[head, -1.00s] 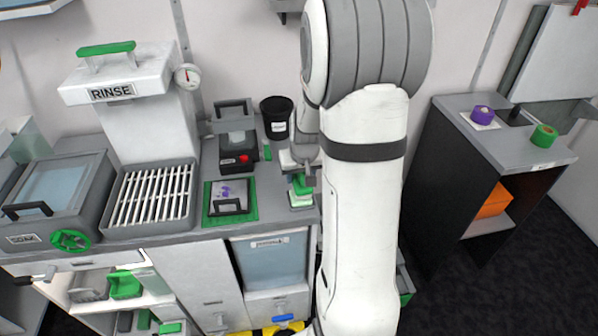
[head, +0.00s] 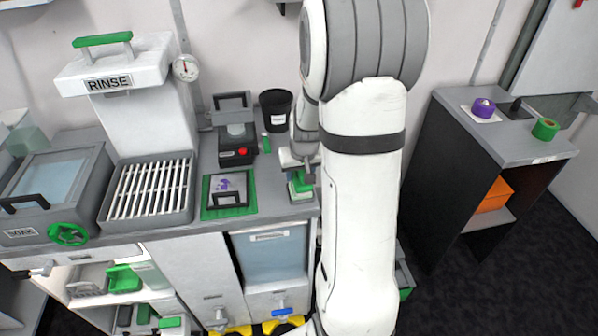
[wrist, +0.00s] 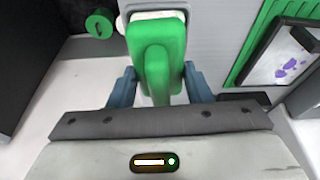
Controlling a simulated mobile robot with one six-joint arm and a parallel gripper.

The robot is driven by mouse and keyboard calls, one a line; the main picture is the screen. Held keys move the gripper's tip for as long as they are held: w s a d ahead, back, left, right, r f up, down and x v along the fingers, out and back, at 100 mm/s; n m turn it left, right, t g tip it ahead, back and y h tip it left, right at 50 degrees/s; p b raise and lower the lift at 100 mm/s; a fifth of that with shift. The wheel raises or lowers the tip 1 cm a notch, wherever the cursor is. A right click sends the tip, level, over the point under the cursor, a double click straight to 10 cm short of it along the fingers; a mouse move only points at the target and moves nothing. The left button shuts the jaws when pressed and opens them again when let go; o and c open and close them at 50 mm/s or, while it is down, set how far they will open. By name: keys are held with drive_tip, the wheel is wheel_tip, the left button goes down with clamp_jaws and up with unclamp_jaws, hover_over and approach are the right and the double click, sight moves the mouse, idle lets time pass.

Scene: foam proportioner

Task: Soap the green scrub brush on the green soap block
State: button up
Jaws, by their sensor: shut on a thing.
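My gripper (wrist: 160,87) is shut on the green scrub brush (wrist: 155,60), with one blue-grey finger on each side of its green handle in the wrist view. The brush (head: 301,184) also shows in the head view, at the right front of the grey counter, low over the surface and partly behind my gripper. A pale, greenish-white layer (head: 301,197) shows under it. I cannot tell whether this is the brush's underside or the green soap block. The soap block is not clearly visible, and contact with it cannot be judged.
Left of the brush, a green mat (head: 235,212) carries a dark-framed plate with a purple stain. Behind stand a black cup (head: 277,110) and a black device with a red button (head: 238,152). A slatted rinse tray (head: 148,190) is further left. A dark shelf (head: 455,190) stands right.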

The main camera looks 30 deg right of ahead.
drive_tip(key=shift+f+b, duration=0.6)
idle(1.6)
drive_tip(key=shift+r, duration=0.15)
drive_tip(key=shift+r+p, duration=2.25)
drive_tip(key=shift+r, duration=1.2)
